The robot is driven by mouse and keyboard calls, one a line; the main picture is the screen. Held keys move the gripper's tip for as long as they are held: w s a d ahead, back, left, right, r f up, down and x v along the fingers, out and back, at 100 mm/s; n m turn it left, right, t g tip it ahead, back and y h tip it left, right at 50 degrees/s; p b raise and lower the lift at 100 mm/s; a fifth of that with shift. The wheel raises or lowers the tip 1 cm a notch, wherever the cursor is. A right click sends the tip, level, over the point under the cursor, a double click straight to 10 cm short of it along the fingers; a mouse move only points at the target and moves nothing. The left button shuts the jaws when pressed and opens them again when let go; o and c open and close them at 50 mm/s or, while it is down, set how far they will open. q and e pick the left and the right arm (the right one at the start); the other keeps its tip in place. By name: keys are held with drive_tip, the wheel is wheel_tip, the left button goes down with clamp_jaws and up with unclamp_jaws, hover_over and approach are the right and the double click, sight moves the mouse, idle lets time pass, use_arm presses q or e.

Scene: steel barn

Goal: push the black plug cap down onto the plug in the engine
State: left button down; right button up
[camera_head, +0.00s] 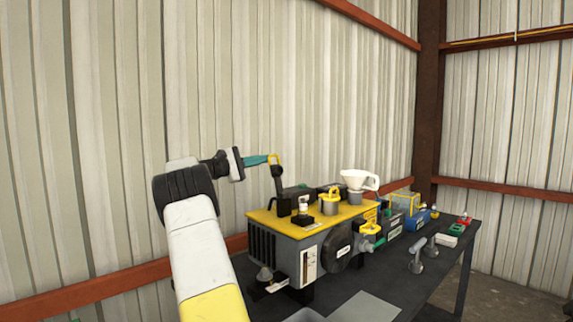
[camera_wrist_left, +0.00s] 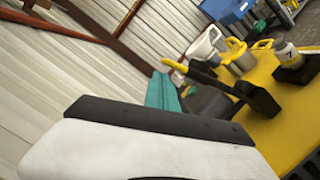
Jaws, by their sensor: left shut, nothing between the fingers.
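The engine (camera_head: 262,218) has a yellow top and stands on a dark table. A short white plug-like piece (camera_head: 304,203) stands upright on a black base near the front of that top; it also shows in the left wrist view (camera_wrist_left: 286,52). Left of it, a black upright piece (camera_head: 278,182) with a yellow end rises from a black block (camera_head: 284,205). I cannot tell for sure which black part is the plug cap. My left gripper (camera_head: 266,159) is shut and empty, its teal fingertips up beside the yellow end. Whether they touch is unclear. My right gripper is out of view.
A yellow-lidded can (camera_head: 329,203) and a white funnel cup (camera_head: 357,181) stand on the engine's right half. Small boxes and grey fittings (camera_head: 417,255) lie to the right on the table (camera_head: 440,272). A corrugated wall (camera_head: 110,130) stands behind.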

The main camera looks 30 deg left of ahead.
use_arm(q)
drive_tip(key=shift+s+d+r, duration=0.15)
drive_tip(key=shift+d, duration=0.15)
drive_tip(key=shift+d+r, duration=0.1)
drive_tip(key=shift+d, duration=0.05)
drive_tip(key=s+d+r+m+g+y, duration=0.15)
drive_tip(key=s+d+m, duration=0.25)
drive_tip(key=d+m, duration=0.7)
drive_tip(key=s+d+f+m+g+y, duration=0.1)
drive_tip(key=s+d+f+m+y, duration=0.1)
drive_tip(key=d+f+m, duration=0.3)
drive_tip(key=shift+d+f+m, duration=0.4)
drive_tip(key=shift+d+f, duration=1.85)
drive_tip(key=shift+f, duration=0.25)
drive_tip(key=shift+f, duration=0.25)
